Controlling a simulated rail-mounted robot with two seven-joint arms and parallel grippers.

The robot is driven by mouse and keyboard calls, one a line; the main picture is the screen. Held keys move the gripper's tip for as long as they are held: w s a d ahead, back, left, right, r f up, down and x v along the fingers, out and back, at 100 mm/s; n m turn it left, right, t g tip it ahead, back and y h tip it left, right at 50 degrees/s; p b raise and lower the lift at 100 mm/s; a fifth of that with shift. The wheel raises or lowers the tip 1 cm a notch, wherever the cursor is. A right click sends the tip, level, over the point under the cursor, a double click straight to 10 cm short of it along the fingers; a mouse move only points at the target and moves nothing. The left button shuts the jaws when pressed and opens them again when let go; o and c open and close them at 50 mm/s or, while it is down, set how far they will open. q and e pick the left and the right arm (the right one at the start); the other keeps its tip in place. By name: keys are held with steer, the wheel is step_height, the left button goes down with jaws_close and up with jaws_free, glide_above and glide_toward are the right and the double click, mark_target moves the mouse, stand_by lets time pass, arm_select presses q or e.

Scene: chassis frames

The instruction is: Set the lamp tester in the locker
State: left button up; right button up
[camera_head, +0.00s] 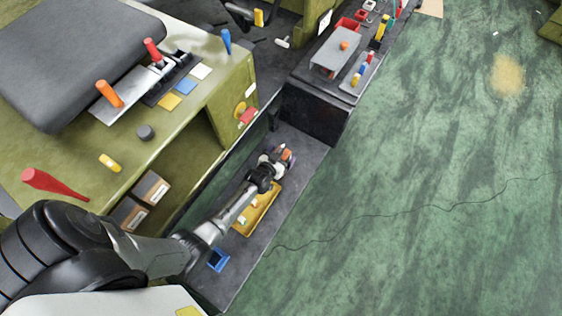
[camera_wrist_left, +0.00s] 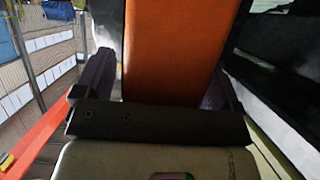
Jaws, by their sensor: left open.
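My left gripper (camera_head: 284,153) is over the dark grey ledge in the head view, its jaws open. An orange block-like thing (camera_head: 287,154) is at its fingertips, and I cannot tell for sure that it is the lamp tester. In the left wrist view the orange thing (camera_wrist_left: 178,50) stands between the two fingers (camera_wrist_left: 155,85), filling most of the gap. Whether the fingers touch it is unclear. An open olive compartment (camera_head: 190,158) is left of the gripper; I cannot tell if it is the locker. My right gripper is not in view.
A yellow tray (camera_head: 262,208) and a blue bin (camera_head: 218,260) lie on the ledge (camera_head: 305,143) below my left arm. Cardboard boxes (camera_head: 150,188) sit in the olive compartment. A dark block (camera_head: 312,115) stands beyond the gripper. Green floor (camera_head: 420,170) at right is mostly clear.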

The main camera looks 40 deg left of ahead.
arm_select(q)
steer(key=shift+s, duration=0.1)
steer(key=shift+c, duration=0.3)
steer(key=shift+r, duration=0.1)
steer(key=c, duration=1.6)
